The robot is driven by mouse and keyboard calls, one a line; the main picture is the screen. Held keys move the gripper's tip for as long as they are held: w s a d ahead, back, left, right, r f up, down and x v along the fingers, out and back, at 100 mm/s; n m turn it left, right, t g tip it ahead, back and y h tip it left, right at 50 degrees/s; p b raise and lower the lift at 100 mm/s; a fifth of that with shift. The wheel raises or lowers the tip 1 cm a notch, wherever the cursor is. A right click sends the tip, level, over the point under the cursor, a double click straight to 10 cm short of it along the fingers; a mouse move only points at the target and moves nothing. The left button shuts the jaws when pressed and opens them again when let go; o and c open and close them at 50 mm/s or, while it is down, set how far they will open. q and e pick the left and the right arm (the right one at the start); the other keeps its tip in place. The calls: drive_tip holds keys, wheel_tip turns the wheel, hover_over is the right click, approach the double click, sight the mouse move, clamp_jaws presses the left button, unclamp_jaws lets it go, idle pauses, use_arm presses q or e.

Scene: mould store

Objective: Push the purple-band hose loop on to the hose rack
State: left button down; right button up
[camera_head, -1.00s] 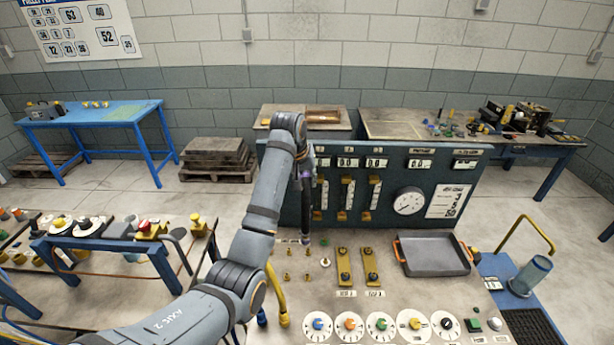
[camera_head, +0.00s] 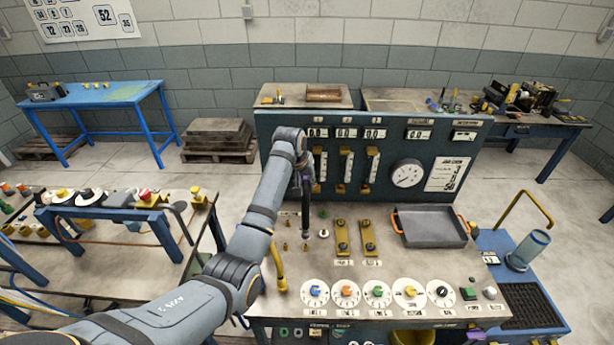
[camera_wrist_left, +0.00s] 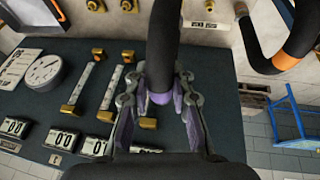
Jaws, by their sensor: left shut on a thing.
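My left gripper (camera_head: 304,182) hangs in front of the left part of the dark green gauge panel, above the bench. In the left wrist view its purple-lined fingers (camera_wrist_left: 160,108) are shut around a black hose (camera_wrist_left: 164,42), at the purple band (camera_wrist_left: 160,97). In the head view the hose (camera_head: 305,212) hangs straight down from the fingers, its lower part close to small brass fittings (camera_head: 286,246) on the bench top. I cannot tell whether it touches them. I cannot pick out the hose rack with certainty. My right gripper is out of view.
Two brass bars (camera_head: 341,238) and a grey tray (camera_head: 431,227) stand right of the hose. Coloured dials (camera_head: 347,293) line the bench front. A yellow bent pipe (camera_head: 279,268) rises near my left forearm. A black hose with an orange band (camera_wrist_left: 285,61) shows in the wrist view.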

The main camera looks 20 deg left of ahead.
use_arm(q)
wheel_tip(320, 180, down, 2)
drive_tip(key=shift+a+f, duration=0.1)
drive_tip(key=shift+w+f, duration=0.1)
drive_tip(key=shift+f, duration=0.55)
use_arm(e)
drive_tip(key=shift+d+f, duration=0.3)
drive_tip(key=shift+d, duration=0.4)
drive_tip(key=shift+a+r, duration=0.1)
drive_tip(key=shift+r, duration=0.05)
use_arm(q)
drive_tip(key=shift+r+p, duration=0.1)
drive_tip(key=shift+p, duration=0.35)
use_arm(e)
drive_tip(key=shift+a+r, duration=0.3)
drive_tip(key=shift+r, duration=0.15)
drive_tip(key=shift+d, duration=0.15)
